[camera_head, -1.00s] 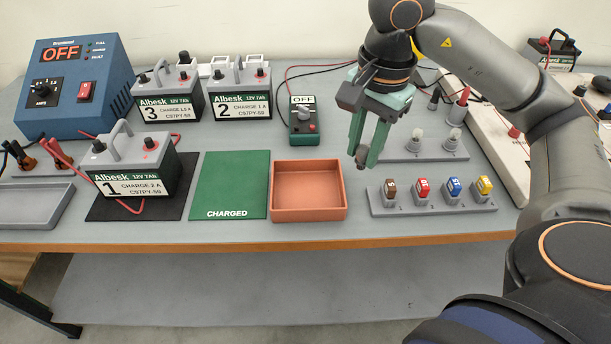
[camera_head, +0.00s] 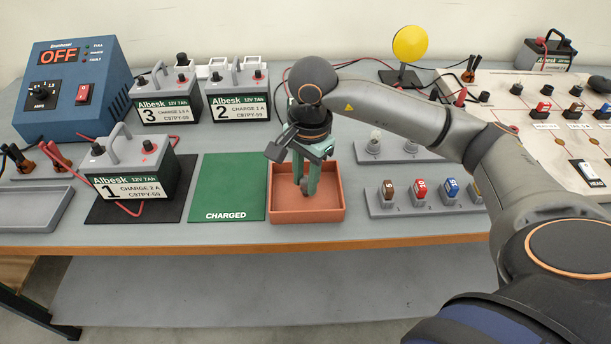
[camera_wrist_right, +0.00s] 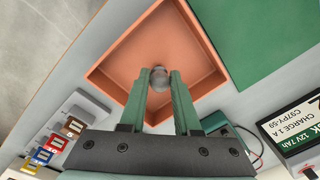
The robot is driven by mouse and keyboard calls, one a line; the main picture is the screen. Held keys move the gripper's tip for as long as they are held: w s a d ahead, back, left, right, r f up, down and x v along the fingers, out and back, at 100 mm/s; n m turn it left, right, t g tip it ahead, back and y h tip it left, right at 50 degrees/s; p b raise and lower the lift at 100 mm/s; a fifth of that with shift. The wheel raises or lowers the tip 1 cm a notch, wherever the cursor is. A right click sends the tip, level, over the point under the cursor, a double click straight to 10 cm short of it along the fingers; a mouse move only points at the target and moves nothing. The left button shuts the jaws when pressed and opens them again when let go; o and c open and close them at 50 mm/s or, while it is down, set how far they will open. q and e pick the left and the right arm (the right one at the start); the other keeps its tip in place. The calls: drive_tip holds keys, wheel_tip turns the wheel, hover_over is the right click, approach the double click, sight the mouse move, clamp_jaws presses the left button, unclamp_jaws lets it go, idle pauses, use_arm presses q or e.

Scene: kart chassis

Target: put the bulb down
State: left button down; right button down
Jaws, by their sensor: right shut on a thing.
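My right gripper (camera_head: 307,186) is shut on the bulb and points down into the orange tray (camera_head: 290,216). The bulb (camera_wrist_right: 160,79) shows as a small grey round thing between the fingertips in the right wrist view, where the fingers (camera_wrist_right: 160,75) hold it over the tray's inside (camera_wrist_right: 136,45). In the head view the bulb (camera_head: 304,187) is a small dark shape at the fingertips, inside the tray's outline. I cannot tell whether it touches the tray floor. My left gripper is not in view.
The green CHARGED mat (camera_head: 222,178) lies just left of the tray. A grey fuse rack (camera_head: 408,209) stands at its right, with a bulb holder (camera_head: 400,157) behind it. Battery 1 (camera_head: 135,170) sits further left. The table's front edge (camera_head: 250,242) is close.

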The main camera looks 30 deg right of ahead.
drive_tip(key=shift+f, duration=0.1)
drive_tip(key=c, duration=1.1)
unclamp_jaws()
drive_tip(key=o, duration=0.5)
drive_tip(key=shift+r, duration=0.2)
drive_tip(key=r, duration=0.4)
drive_tip(key=r+p, duration=0.1)
drive_tip(key=r, duration=0.7)
drive_tip(key=shift+s+p, duration=0.3)
drive_tip(key=shift+s, duration=0.05)
drive_tip(key=shift+f, duration=0.1)
